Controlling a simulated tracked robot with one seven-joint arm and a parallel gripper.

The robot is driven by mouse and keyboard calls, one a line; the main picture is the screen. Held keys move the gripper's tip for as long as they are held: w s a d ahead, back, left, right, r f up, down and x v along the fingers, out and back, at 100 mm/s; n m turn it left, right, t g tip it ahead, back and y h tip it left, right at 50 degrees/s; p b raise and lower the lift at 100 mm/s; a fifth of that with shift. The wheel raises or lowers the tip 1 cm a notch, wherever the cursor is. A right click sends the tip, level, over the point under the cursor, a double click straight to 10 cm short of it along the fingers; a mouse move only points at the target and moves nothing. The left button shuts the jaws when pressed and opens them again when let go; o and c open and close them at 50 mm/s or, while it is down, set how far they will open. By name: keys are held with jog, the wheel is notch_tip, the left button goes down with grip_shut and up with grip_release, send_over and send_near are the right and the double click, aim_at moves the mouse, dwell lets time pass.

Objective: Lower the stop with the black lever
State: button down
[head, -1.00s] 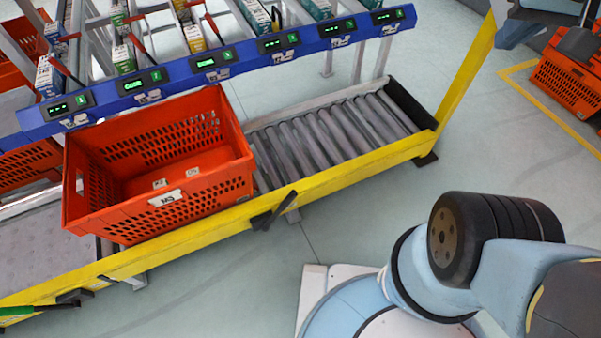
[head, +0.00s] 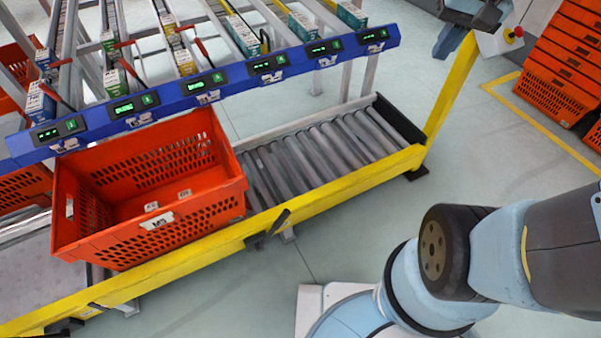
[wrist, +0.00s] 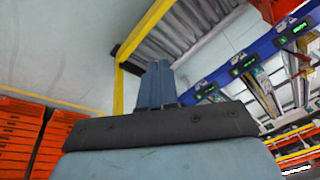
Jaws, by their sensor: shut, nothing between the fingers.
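The black lever (head: 268,230) sits on the front yellow rail of the roller conveyor, just right of the orange tote, and slants up to the right. The orange tote (head: 212,208) stands upright and looks empty on the left part of the conveyor. I cannot make out the stop itself; the tote and rail may hide it. My gripper (head: 446,44) is at the top right of the head view, near the top of the yellow post and far from the lever. In the wrist view its blue fingers (wrist: 155,86) are together and empty. The lever is not recognisable there.
The bare rollers (head: 325,153) lie right of the tote. A blue beam (head: 235,85) with green displays runs above the conveyor's back. A yellow post (head: 450,85) rises at its right end. Stacked orange totes (head: 560,75) stand far right. The floor before the rail is open.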

jog(key=w+a+f+m+g+y, duration=0.2)
jog(key=w+f, duration=0.4)
jog(key=f, duration=0.4)
jog(key=w+a+f+m+g+y, duration=0.15)
jog(key=w+f, duration=0.35)
jog(key=f, duration=0.5)
jog(key=w+a+f+m+g+y, duration=0.25)
jog(key=w+f, duration=0.35)
jog(key=f, duration=0.3)
jog(key=s+a+f+m+y, duration=0.1)
jog(key=s+a+f+m, duration=0.1)
jog(key=f, duration=0.9)
jog(key=s+a+f+m+g+y, duration=0.1)
jog(key=s+a+f+m+y, duration=0.1)
jog(key=f, duration=1)
jog(key=s+a+f+m+g+y, duration=0.1)
jog(key=s+a+f+m+y, duration=0.1)
jog(key=f, duration=1)
jog(key=s+a+m, duration=0.1)
jog(key=s, duration=0.1)
jog(key=shift+s+a+f, duration=0.25)
jog(key=shift+s+a, duration=0.05)
jog(key=shift+s, duration=0.05)
jog(key=shift+a, duration=0.1)
